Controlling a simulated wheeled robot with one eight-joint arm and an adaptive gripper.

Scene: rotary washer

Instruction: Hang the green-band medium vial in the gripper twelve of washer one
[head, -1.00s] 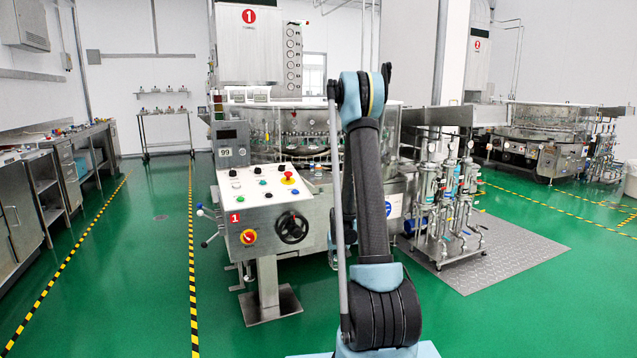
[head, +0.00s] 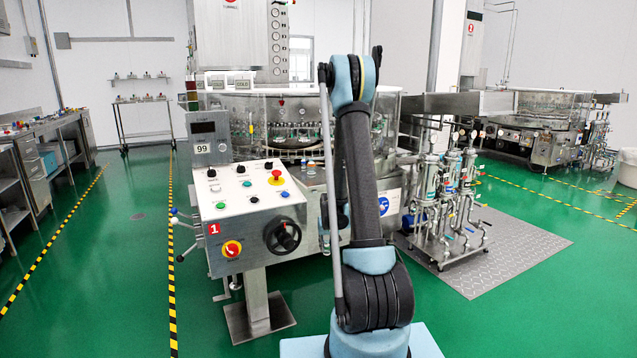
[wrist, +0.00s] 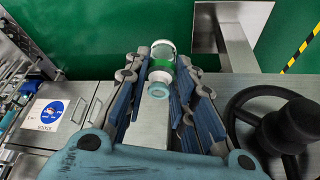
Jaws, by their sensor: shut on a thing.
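In the wrist view my gripper (wrist: 160,90) is shut on a clear vial with a green band (wrist: 164,65). The vial lies between the fingers near their tips, its round glass end pointing away from the palm. Washer one (head: 270,115) stands ahead in the head view, with a clear guard around its rotary ring and a red number 1 on its control panel (head: 250,205). My gripper is hidden behind my own arm in the head view. Gripper twelve cannot be made out on the ring.
A black handwheel (wrist: 285,125) is close on the right in the wrist view; it also shows on the panel in the head view (head: 283,236). Filter housings (head: 440,195) stand right of washer one. Washer two (head: 555,125) is behind. Green floor is open at the left.

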